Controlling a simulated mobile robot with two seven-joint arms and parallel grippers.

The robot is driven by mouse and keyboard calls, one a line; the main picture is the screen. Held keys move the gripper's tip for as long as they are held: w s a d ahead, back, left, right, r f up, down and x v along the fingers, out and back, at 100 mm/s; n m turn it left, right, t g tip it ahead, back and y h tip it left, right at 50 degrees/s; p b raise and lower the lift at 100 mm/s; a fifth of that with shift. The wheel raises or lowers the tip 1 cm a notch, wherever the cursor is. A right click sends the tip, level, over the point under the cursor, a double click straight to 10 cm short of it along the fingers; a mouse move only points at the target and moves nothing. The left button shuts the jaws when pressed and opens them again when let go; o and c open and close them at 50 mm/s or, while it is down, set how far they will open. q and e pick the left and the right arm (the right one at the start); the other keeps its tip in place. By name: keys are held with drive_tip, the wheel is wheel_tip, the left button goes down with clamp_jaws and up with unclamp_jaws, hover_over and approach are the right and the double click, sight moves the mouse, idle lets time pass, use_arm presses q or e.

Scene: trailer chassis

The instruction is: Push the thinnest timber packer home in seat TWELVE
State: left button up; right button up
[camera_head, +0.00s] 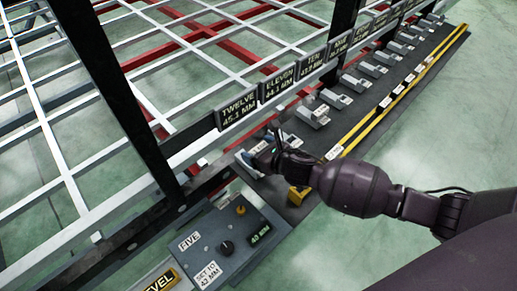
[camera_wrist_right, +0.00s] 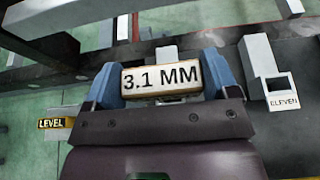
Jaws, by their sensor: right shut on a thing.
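The timber packer marked 3.1 MM (camera_wrist_right: 160,79) sits between the two blue fingers of my right gripper (camera_wrist_right: 164,76) in the wrist view. The gripper is shut on it, with the label facing the camera. A grey block (camera_wrist_right: 166,54) shows just beyond the packer; I cannot tell how far the packer is in. In the head view my right gripper (camera_head: 255,158) is low beside the dark rail, below the sign TWELVE 45.1 MM (camera_head: 238,110). Seat TWELVE itself is mostly hidden by the gripper. My left gripper is not in view.
The seat labelled ELEVEN (camera_wrist_right: 283,90) stands just right of my gripper. More grey seats (camera_head: 340,99) run along the dark bench toward the back, beside a yellow strip (camera_head: 400,90). A control box (camera_head: 225,245) with a knob stands in front. A black post (camera_head: 130,110) rises at left.

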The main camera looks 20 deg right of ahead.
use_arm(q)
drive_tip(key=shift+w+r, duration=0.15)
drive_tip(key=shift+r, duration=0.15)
use_arm(e)
drive_tip(key=shift+r, duration=0.1)
idle(0.5)
use_arm(q)
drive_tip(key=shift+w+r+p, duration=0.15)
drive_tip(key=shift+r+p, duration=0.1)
drive_tip(key=shift+p, duration=0.05)
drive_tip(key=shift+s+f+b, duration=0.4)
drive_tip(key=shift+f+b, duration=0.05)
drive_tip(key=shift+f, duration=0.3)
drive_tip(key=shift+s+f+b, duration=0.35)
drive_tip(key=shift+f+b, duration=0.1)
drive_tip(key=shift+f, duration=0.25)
use_arm(e)
drive_tip(key=shift+f, duration=2)
use_arm(q)
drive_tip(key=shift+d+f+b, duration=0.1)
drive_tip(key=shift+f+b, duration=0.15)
drive_tip(key=shift+b, duration=0.25)
use_arm(e)
drive_tip(key=shift+f, duration=0.9)
drive_tip(key=o, duration=0.8)
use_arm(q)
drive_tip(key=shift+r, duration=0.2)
